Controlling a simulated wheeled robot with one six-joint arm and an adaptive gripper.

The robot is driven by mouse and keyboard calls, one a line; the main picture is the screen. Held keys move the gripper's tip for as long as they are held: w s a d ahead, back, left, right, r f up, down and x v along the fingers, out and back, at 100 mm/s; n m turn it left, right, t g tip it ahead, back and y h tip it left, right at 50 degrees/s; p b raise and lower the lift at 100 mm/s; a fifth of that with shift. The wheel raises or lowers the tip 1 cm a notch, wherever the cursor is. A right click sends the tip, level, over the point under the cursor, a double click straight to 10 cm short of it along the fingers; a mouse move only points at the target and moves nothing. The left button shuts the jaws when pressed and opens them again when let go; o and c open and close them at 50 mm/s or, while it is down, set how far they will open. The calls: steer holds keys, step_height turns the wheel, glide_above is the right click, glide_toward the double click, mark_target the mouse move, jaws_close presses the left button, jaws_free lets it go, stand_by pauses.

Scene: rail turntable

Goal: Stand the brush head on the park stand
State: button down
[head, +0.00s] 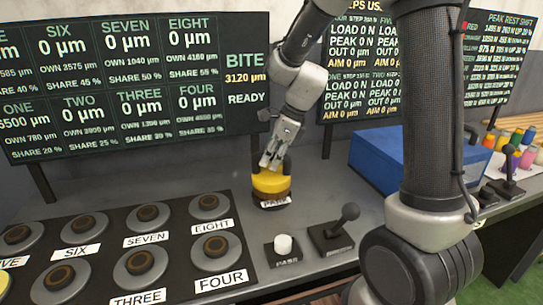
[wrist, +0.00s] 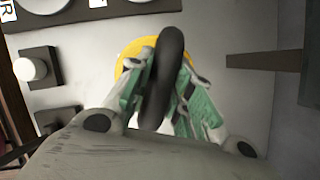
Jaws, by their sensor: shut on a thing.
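The brush head is a thick yellow disc (head: 270,183) with a dark grip on top. In the wrist view the yellow disc (wrist: 128,54) shows behind the dark rounded grip (wrist: 168,60). My gripper (head: 272,160) is above the disc, and its green-and-grey fingers (wrist: 165,105) are closed on the grip from both sides. The park stand (head: 274,203) is a low dark base with a white label, directly under the disc. The disc looks level and on or very close to the stand; I cannot tell if it touches. Most of the stand is hidden beneath it.
A white button (head: 284,246) and a black lever (head: 332,233) stand in front of the park stand. Several numbered round stations (head: 140,268) fill the left of the bench. A blue box (head: 375,160) is at right. Display boards (head: 135,85) stand behind.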

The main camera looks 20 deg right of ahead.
steer(key=c, duration=1.3)
jaws_free()
steer(key=shift+f, duration=0.1)
steer(key=v, duration=1.2)
steer(key=s+d+n+t+h, duration=0.1)
steer(key=s+d+n, duration=0.2)
steer(key=s+n, duration=0.4)
steer(key=s+d+r+n+t+h, duration=0.1)
steer(key=s+d+n, duration=0.3)
steer(key=s+n, duration=0.4)
steer(key=s+d+n+h, duration=0.2)
steer(key=s+d+n, duration=0.1)
steer(key=s+n, duration=0.4)
steer(key=shift+s+d+r+t, duration=0.15)
steer(key=shift+s+d+t, duration=0.05)
steer(key=shift+d+t, duration=0.2)
